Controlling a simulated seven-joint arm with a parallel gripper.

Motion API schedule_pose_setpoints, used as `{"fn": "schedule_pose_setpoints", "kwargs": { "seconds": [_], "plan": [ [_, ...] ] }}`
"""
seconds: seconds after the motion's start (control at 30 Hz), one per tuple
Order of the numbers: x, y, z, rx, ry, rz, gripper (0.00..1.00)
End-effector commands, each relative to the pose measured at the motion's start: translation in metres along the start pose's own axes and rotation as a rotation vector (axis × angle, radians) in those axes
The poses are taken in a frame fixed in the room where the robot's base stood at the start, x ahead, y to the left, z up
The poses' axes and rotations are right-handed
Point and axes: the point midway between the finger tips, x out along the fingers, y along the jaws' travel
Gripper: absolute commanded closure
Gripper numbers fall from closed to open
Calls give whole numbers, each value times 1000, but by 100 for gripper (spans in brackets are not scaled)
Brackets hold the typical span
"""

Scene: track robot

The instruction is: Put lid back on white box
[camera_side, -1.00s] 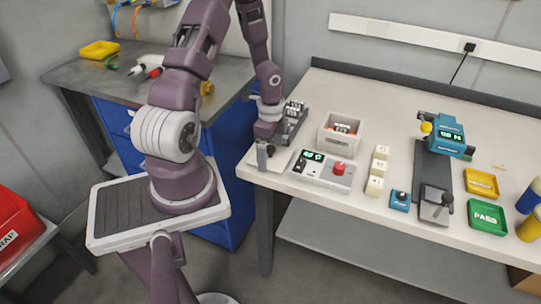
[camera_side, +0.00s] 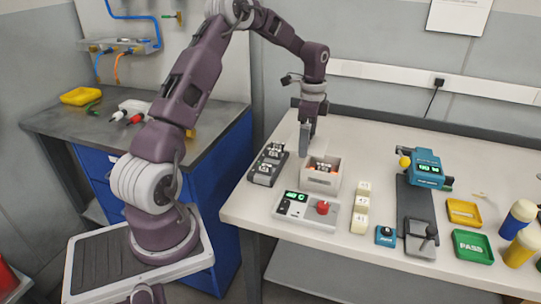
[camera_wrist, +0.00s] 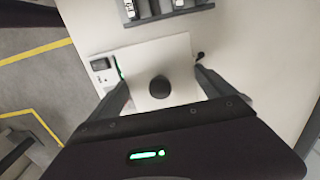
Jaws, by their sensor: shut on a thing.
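The white box (camera_side: 321,181) stands open on the bench, with orange and dark items showing inside. My gripper (camera_side: 304,150) points down at the box's back left, above the bench. In the wrist view, the pale square lid (camera_wrist: 172,56) with a round black knob (camera_wrist: 159,87) lies between the two fingers of my gripper (camera_wrist: 163,82). The fingers sit at opposite edges of the lid, apart from the knob, and are shut on it. The lid hides what is beneath it there. I cannot make out the lid clearly in the side view.
A control box (camera_side: 307,210) with a red button stands in front of the white box. A dark rack (camera_side: 267,166) is close on the left. Pale blocks (camera_side: 361,208) stand to the right. The bench's front left corner is clear.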

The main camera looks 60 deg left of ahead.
Motion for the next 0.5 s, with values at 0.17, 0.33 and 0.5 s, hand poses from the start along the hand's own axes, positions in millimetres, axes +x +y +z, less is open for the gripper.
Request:
{"fn": "schedule_pose_setpoints", "kwargs": {
  "seconds": [0.17,0.33,0.5],
  "plan": [
    [-16,-14,-46,16,16,4,48],
    [-12,-15,-54,19,19,9,48],
    [8,-15,-54,19,19,9,48]
  ]
}}
